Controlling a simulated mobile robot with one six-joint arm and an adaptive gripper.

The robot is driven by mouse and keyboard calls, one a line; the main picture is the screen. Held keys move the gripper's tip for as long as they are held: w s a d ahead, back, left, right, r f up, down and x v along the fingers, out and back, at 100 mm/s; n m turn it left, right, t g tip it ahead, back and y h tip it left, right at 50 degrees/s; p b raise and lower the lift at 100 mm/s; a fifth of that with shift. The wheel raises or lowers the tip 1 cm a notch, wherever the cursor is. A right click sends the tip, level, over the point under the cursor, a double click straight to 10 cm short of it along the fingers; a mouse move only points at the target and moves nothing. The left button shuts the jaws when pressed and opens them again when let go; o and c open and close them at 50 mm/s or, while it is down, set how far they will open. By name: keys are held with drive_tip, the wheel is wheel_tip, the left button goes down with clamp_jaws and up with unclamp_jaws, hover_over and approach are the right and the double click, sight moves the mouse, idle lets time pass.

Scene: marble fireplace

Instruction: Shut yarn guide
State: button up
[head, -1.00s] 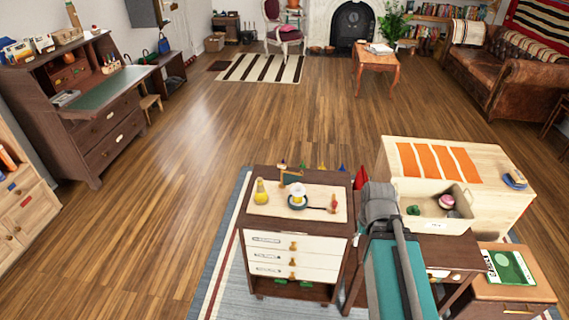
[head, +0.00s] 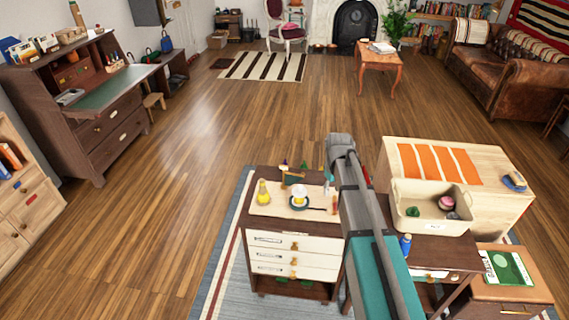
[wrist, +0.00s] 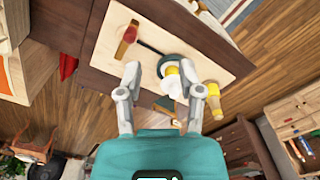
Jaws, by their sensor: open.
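A pale wooden board (head: 270,206) lies on top of the drawer cabinet and carries a winder. The winder has a white cone in a dark ring (head: 299,200) and a dark crank rod with a reddish wooden knob (wrist: 125,42). A wood-coloured bracket with green (head: 291,178), perhaps the yarn guide, stands behind the cone; in the wrist view a similar piece (wrist: 166,108) is partly hidden near the gripper. I cannot tell its open or shut position. My gripper (wrist: 164,82) is open and empty above the board, its fingers either side of the cone in the picture.
A yellow bottle-shaped thing (head: 263,192) stands at the board's left. Small coloured objects line the cabinet's back edge. To the right are a cream bin (head: 404,220), a wooden chest (head: 490,212) and a blue bottle (head: 405,244). Floor to the left is clear.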

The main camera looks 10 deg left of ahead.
drive_tip(key=w+a+r+n+p, duration=0.3)
drive_tip(key=w+a+n, duration=0.5)
drive_tip(key=w+a, duration=1.1)
drive_tip(key=w, duration=0.3)
drive_tip(key=shift+w+r+n, duration=0.2)
drive_tip(key=shift+r+n, duration=0.15)
drive_tip(key=shift+n, duration=0.05)
drive_tip(key=shift+f, duration=0.2)
wheel_tip(320, 180, down, 13)
drive_tip(key=b, duration=1.3)
drive_tip(key=shift+f, duration=0.2)
drive_tip(key=shift+b, duration=0.3)
clamp_jaws()
